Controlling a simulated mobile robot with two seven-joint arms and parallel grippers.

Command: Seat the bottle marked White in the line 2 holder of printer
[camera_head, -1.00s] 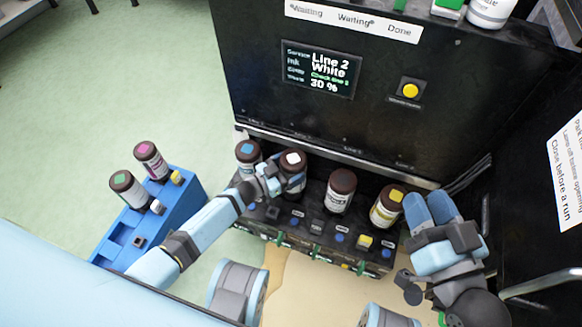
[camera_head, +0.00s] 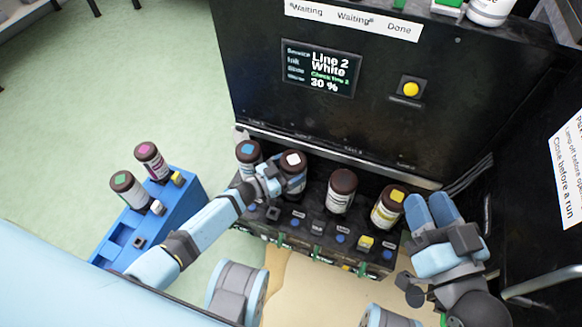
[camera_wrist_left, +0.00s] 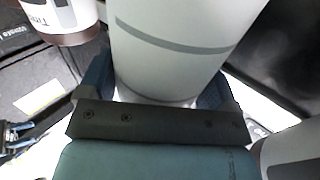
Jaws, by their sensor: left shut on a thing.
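The bottle with the white square on its dark cap (camera_head: 293,160) stands upright in the second position from the left of the printer's holder row (camera_head: 315,228). My left gripper (camera_head: 277,178) is shut on this bottle; in the left wrist view its pale body (camera_wrist_left: 175,45) fills the space between the fingers (camera_wrist_left: 155,95). The bottle's base is hidden, so I cannot tell whether it is fully down. My right gripper (camera_head: 432,212) is near the row's right end, by the yellow-marked bottle, its fingers side by side. The printer screen (camera_head: 319,69) reads Line 2, White, 30 %.
A blue-marked bottle (camera_head: 249,153) stands close left of the white one. A plain dark-capped bottle (camera_head: 341,190) and a yellow-marked bottle (camera_head: 388,207) stand to the right. A blue rack (camera_head: 183,209) at left holds green-marked (camera_head: 130,190) and magenta-marked (camera_head: 152,160) bottles.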

